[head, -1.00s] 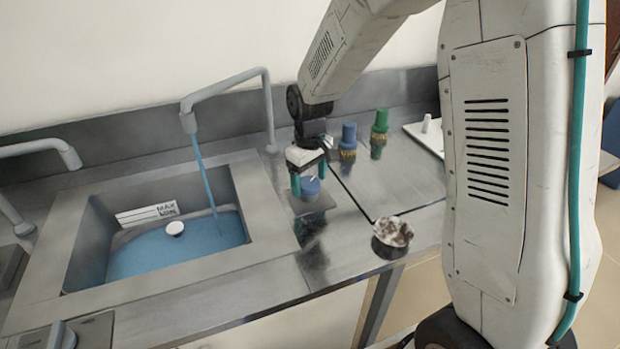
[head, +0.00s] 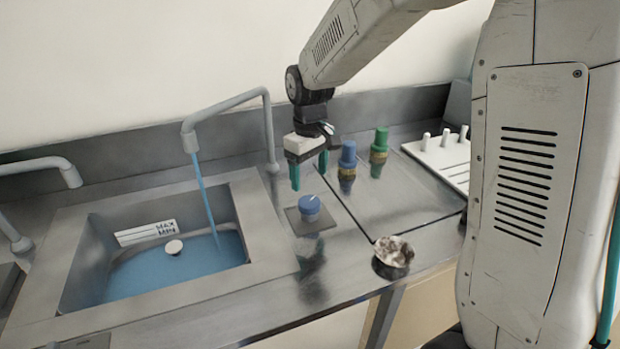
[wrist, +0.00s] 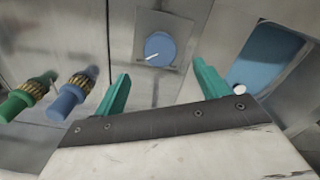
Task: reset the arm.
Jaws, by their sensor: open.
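My gripper (head: 309,172) is open and empty, with its two teal fingers pointing down. It hangs above a blue round knob (head: 310,207) on a square grey plate on the steel counter, apart from it. In the wrist view, the same knob (wrist: 159,47) with its white pointer line shows beyond the gap between the fingertips (wrist: 162,80). My arm is bent over the counter from the right.
A blue fitting (head: 347,162) and a green fitting (head: 379,150) stand right of my gripper. A sink (head: 270,240) with running water is at left, under a grey faucet (head: 232,104). A white pegged board (head: 440,160) lies at back right.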

